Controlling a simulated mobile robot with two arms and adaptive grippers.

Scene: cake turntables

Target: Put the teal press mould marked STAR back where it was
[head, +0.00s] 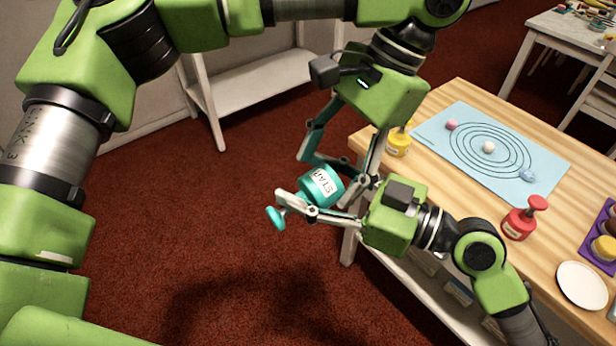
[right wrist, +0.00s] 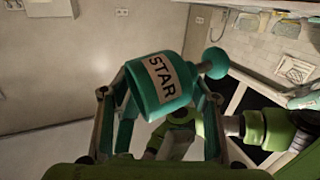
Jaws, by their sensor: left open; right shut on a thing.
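The teal press mould marked STAR (head: 322,187) is held in the air off the table's left edge, above the red carpet. It is tilted, with its round knob pointing down and left in the head view. My right gripper (head: 318,196) is shut on it. The mould also shows in the right wrist view (right wrist: 160,88), between the fingers of my right gripper (right wrist: 158,100), with its STAR label readable and its knob to the right. My left gripper (head: 338,168) is open, pointing down from above, its fingers close to the mould. Contact there cannot be told.
The wooden table (head: 452,218) bears a blue ringed mat (head: 545,165) with small balls. A yellow press mould (head: 398,144) stands by the mat's left corner, a red one (head: 519,222) in front of it. A white plate (head: 582,285) and purple tray (head: 592,250) lie at right.

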